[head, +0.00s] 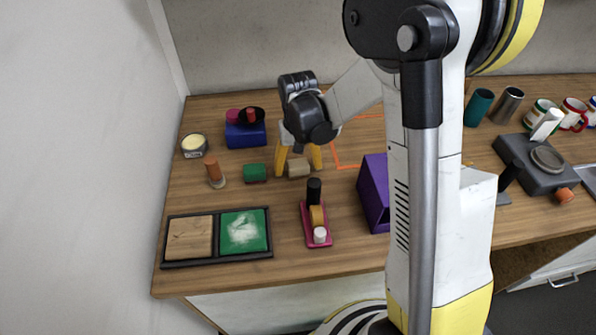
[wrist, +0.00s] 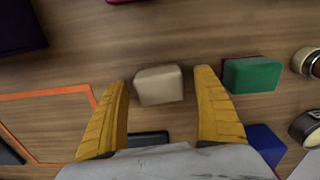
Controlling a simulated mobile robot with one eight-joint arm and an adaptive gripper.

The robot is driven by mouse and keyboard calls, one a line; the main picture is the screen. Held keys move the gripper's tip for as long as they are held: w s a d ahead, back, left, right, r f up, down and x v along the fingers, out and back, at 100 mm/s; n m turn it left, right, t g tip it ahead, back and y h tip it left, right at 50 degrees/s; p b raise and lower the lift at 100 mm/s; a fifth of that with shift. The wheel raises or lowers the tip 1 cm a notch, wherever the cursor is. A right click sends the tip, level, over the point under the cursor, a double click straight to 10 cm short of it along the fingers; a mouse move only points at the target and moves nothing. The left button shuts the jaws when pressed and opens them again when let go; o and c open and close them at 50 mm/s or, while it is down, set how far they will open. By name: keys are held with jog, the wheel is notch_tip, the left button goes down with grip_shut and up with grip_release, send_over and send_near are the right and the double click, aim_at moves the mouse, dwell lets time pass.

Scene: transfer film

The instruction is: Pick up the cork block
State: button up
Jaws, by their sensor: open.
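The cork block (head: 298,167) is a small beige block on the wooden table in the head view. In the wrist view the cork block (wrist: 159,85) lies between the tips of my two yellow fingers, with bare wood showing on both sides of it. My gripper (head: 298,162) is open above the table, pointing down at the block. In the wrist view my gripper (wrist: 161,84) has its fingers spread wider than the block and holds nothing. In the head view the fingers partly cover the block's surroundings.
A green block (head: 255,173) lies just left of the cork block. A pink tray (head: 318,226) with small items stands in front, and a purple box (head: 374,192) to the right. A blue box (head: 246,135) is behind left. An orange outline (wrist: 48,95) marks the table.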

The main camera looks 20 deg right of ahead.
aim_at(301, 163)
jog(key=shift+f, duration=0.15)
jog(key=c, duration=1.3)
jog(key=shift+r+p, duration=0.3)
jog(key=shift+r, duration=0.15)
jog(key=r, duration=0.1)
jog(key=r+p, duration=0.1)
jog(key=r, duration=0.2)
jog(key=shift+s+d+p, duration=0.1)
jog(key=shift+d+p, duration=0.25)
jog(key=s+d+r+p, duration=0.2)
jog(key=d+r, duration=0.4)
jog(key=d, duration=0.4)
jog(key=shift+s+d+p, duration=0.15)
jog(key=shift+s+p, duration=0.15)
jog(key=shift+s, duration=0.6)
